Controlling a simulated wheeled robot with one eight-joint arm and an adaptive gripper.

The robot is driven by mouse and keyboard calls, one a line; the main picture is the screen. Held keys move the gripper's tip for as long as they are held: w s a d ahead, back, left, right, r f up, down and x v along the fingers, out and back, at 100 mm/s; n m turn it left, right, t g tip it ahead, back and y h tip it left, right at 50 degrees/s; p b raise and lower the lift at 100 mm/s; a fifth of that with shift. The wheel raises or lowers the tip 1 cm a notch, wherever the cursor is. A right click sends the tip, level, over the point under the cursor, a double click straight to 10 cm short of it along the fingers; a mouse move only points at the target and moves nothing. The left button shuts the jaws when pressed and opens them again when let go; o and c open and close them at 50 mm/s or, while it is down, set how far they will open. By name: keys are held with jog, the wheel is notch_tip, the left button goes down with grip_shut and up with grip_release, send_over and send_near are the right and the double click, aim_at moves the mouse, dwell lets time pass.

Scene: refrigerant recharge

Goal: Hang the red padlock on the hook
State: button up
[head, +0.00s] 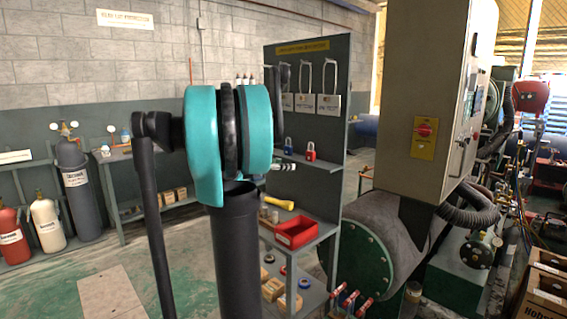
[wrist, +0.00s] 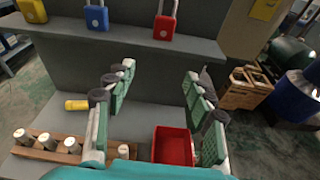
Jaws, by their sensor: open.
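The red padlock (wrist: 165,27) stands upright on a grey shelf in the wrist view, ahead of my gripper and above it in the picture. It also shows in the head view (head: 310,152) on the shelf of the grey board. My gripper (wrist: 155,85) is open and empty, its fingers spread wide below the shelf edge in the picture and apart from the padlock. In the head view my arm hides most of the gripper.
A blue padlock (wrist: 96,17) stands left of the red one, with a yellow padlock (wrist: 33,10) farther left. Below are a red bin (wrist: 173,146), a yellow flashlight-like object (wrist: 77,105) and a wooden rack (wrist: 62,148). A grey cabinet (head: 428,90) stands right of the board.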

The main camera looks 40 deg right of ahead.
aim_at(309, 155)
jog(key=shift+n, duration=0.3)
jog(key=d, duration=0.9)
jog(key=w+d+r, duration=0.1)
jog(key=d, duration=0.4)
jog(key=shift+c, duration=0.3)
jog(key=c, duration=0.9)
jog(key=shift+r, duration=0.85)
jog(key=shift+a, duration=0.15)
jog(key=f+v, duration=0.1)
jog(key=v, duration=0.7)
jog(key=shift+a+f, duration=0.25)
jog(key=shift+f, duration=0.1)
jog(key=shift+w, duration=0.1)
